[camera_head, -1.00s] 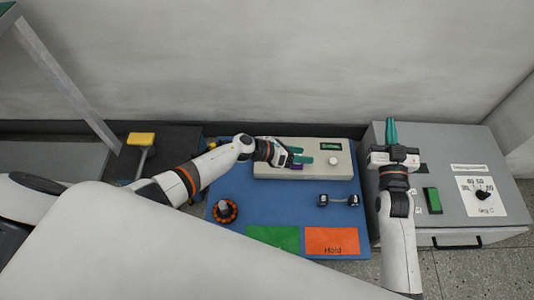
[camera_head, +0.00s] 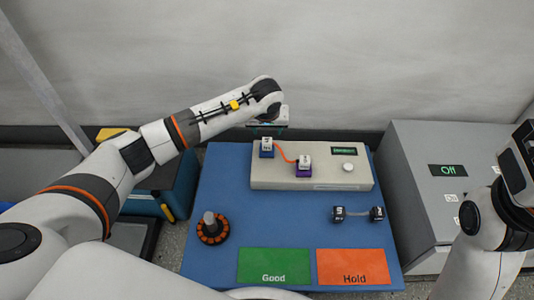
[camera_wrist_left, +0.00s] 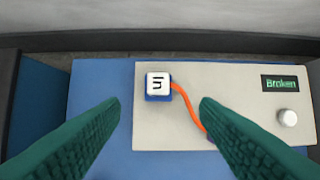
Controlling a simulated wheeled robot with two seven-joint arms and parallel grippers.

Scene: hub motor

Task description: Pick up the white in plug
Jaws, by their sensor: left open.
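The white in plug (camera_head: 267,144) is a small white cube with dark lettering. It sits upright in a blue socket (camera_head: 267,154) on the beige tester box (camera_head: 325,182); the wrist view also shows the plug (camera_wrist_left: 158,81). An orange cable (camera_head: 284,154) runs from it to a second white plug (camera_head: 304,160) on a purple base. My left gripper (camera_wrist_left: 160,103) is open and empty, its teal fingers apart, with the plug showing between and beyond the fingertips. In the head view the left hand is just behind the plug. My right arm is at the right edge; its fingertips are not visible.
The tester's display reads "Broken" (camera_wrist_left: 284,83), beside a white knob (camera_head: 348,166). A motor part with an orange ring (camera_head: 212,230), a dark two-ended cable (camera_head: 357,214), and green (camera_head: 273,266) and orange (camera_head: 352,267) pads lie on the blue mat. A grey machine (camera_head: 410,180) stands right.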

